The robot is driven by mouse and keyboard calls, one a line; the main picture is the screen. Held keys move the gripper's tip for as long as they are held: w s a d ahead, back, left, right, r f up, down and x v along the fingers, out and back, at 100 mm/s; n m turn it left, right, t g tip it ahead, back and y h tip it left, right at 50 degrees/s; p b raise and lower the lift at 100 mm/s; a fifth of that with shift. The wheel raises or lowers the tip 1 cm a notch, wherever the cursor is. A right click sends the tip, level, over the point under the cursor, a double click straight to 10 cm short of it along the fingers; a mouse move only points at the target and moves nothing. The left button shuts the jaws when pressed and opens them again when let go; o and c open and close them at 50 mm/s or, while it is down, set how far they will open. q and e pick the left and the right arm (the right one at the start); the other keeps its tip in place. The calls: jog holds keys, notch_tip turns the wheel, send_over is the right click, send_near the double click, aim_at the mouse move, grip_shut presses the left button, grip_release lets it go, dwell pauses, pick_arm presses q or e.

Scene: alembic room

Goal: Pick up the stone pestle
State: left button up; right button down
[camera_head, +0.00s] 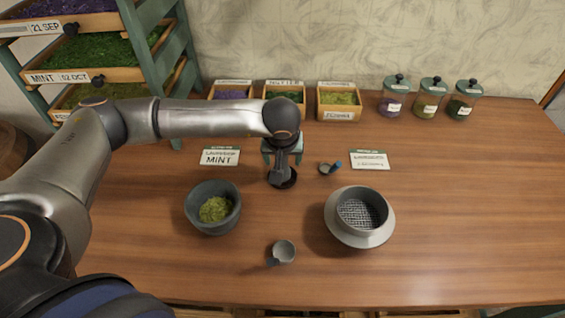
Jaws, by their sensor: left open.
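The grey stone pestle (279,177) appears to stand in a small dark round rest near the middle of the table, partly hidden by my gripper. My left gripper (282,158) reaches in from the left and points down directly over the pestle. Its fingers are open, one on each side of the pestle's upper part. I cannot tell whether they touch it. My right gripper is not in view.
A stone mortar (212,207) with green herbs stands at front left. A sieve bowl (360,217) is at right, and a small cup (284,251) is in front. Label cards (370,160), boxes (339,100) and lidded jars (431,98) stand farther back. The table's right side is clear.

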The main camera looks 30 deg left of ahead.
pick_arm(q)
jog(key=shift+w+a+f, duration=0.1)
jog(key=shift+w+f, duration=0.05)
jog(key=shift+f, duration=0.35)
grip_shut()
dwell(1.1)
